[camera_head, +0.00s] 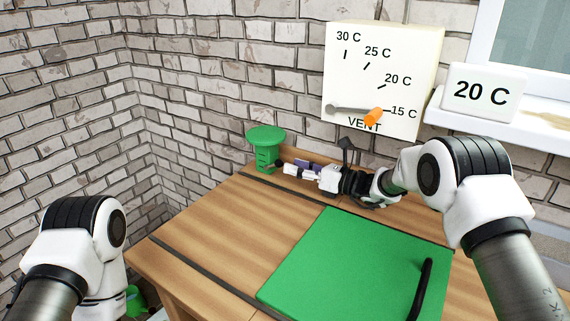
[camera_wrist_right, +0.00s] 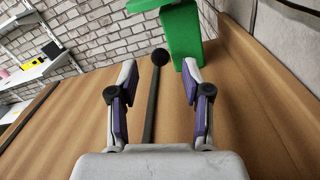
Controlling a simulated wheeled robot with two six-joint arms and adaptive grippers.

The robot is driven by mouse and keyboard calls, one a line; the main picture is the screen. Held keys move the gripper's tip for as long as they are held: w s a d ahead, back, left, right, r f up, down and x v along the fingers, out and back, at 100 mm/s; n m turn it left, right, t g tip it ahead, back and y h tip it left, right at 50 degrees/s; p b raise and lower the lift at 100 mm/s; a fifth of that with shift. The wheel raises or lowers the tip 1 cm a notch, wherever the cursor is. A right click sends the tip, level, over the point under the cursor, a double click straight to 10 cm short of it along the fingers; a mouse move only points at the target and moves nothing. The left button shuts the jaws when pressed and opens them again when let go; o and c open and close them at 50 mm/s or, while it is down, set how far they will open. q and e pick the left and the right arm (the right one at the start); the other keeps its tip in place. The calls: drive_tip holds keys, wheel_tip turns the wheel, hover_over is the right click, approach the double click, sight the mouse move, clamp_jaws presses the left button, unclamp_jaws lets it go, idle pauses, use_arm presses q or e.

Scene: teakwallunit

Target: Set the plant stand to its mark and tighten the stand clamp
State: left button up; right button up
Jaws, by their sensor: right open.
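The green plant stand (camera_head: 265,142) has a round flat top and dark marks on its upright. It stands at the far back corner of the wooden table, by the brick wall. Part of it shows at the top of the right wrist view (camera_wrist_right: 181,35). A black ball knob (camera_wrist_right: 160,57) sits beside the stand; I take it for the clamp's knob. My right gripper (camera_head: 287,167) is low over the table, just right of the stand. Its purple-padded fingers are apart and empty, with the knob ahead between the tips. My left arm shows, but its gripper is out of view.
A dark strip (camera_wrist_right: 152,110) runs along the table below the right gripper. A green panel (camera_head: 335,265) with a black handle (camera_head: 421,290) covers the table's front right. A vent dial (camera_head: 382,80) with an orange-tipped pointer points near 15 C. A sign (camera_head: 482,92) reads 20 C.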

sight(280, 160)
drive_tip(key=x, duration=0.4)
drive_tip(key=shift+w+a+f, duration=0.1)
drive_tip(key=shift+a+f, duration=0.05)
drive_tip(key=shift+c, duration=0.4)
clamp_jaws()
drive_tip(key=r+h+p, duration=0.1)
drive_tip(key=p, duration=0.1)
drive_tip(key=r+g+p, duration=0.1)
drive_tip(key=p, duration=0.1)
drive_tip(key=shift+w+a+g+h, duration=0.1)
drive_tip(key=shift+a+g+h, duration=0.2)
drive_tip(key=shift+a+h, duration=0.1)
drive_tip(key=shift+f, duration=0.15)
drive_tip(key=shift+w+f, duration=0.1)
drive_tip(key=shift+f, duration=0.05)
drive_tip(key=shift+o, duration=0.4)
unclamp_jaws()
